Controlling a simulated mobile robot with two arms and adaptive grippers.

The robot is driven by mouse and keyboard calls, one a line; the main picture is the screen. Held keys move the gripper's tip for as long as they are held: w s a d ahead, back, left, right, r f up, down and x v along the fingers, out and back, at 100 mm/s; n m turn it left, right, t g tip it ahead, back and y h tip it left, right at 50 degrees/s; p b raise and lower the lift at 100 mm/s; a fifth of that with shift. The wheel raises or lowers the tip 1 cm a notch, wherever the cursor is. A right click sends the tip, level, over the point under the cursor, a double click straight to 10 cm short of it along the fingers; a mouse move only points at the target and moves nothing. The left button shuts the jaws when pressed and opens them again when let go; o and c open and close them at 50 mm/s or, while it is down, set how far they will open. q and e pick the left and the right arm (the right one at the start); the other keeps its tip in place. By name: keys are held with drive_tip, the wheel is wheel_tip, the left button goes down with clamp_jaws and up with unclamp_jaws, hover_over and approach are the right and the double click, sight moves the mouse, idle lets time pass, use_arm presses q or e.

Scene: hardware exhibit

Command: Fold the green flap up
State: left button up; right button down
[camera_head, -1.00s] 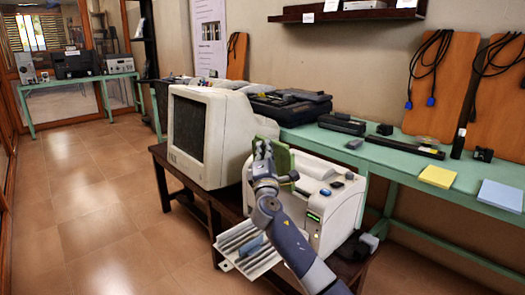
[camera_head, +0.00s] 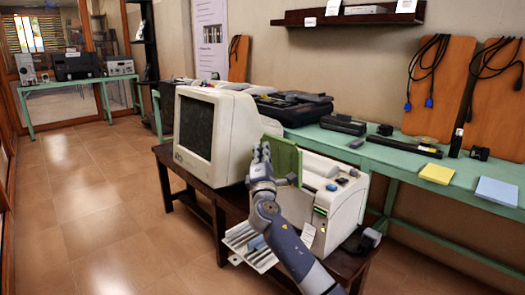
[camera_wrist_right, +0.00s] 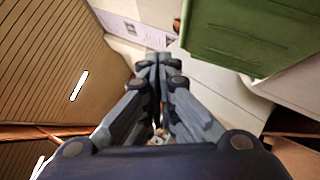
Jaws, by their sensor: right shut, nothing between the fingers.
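The green flap (camera_head: 286,158) stands raised on the top left side of the white printer-like machine (camera_head: 338,205). In the right wrist view the flap (camera_wrist_right: 240,35) fills the upper right as a flat green panel. My right gripper (camera_head: 262,150) is shut and empty, just left of the flap in the head view. In the wrist view its closed fingertips (camera_wrist_right: 158,62) are left of the flap's near edge, with a small gap in the picture; contact cannot be told. My right arm hides part of the machine's front. My left gripper is not in view.
A bulky monitor (camera_head: 207,135) stands close on the left of the machine, on the same dark bench (camera_head: 202,202). A slatted tray (camera_head: 250,245) sticks out of the machine's front. The green table (camera_head: 400,163) with devices is behind. The floor at left is clear.

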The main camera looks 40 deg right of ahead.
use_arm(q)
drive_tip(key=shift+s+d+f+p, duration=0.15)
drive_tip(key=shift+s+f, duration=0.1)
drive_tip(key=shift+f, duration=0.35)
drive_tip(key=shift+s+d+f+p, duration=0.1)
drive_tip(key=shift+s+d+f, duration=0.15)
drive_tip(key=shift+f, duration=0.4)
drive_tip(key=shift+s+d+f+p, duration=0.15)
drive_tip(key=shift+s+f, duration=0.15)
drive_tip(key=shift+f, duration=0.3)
use_arm(e)
drive_tip(key=s+a, duration=0.4)
drive_tip(key=s, duration=0.2)
drive_tip(key=shift+s+a+f, duration=0.4)
drive_tip(key=shift+f, duration=0.05)
